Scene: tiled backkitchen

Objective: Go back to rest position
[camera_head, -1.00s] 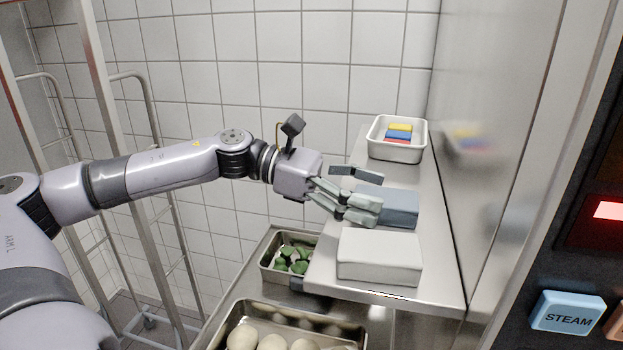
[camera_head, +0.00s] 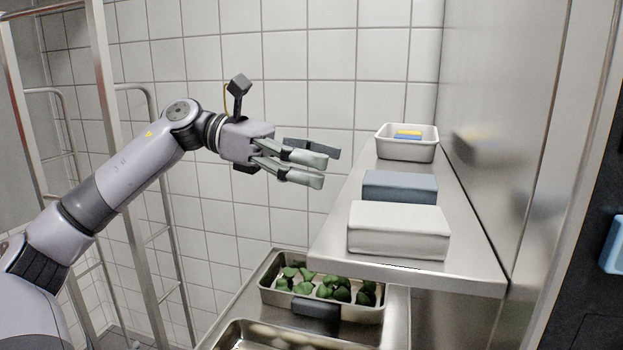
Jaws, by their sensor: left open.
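My left gripper (camera_head: 314,166) is in the middle of the head view, with its arm coming in from the left. Its fingers point right and are apart, with nothing between them. It is in the air to the left of the steel shelf (camera_head: 336,236), clear of the blue-grey block (camera_head: 400,187) lying there. My right gripper is not in view.
A white block (camera_head: 398,230) lies at the shelf's front. A white bin (camera_head: 407,150) with coloured pieces stands at the back. Below are a steel pan of green vegetables (camera_head: 340,288) and another pan (camera_head: 260,335). A metal rack (camera_head: 113,170) stands left.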

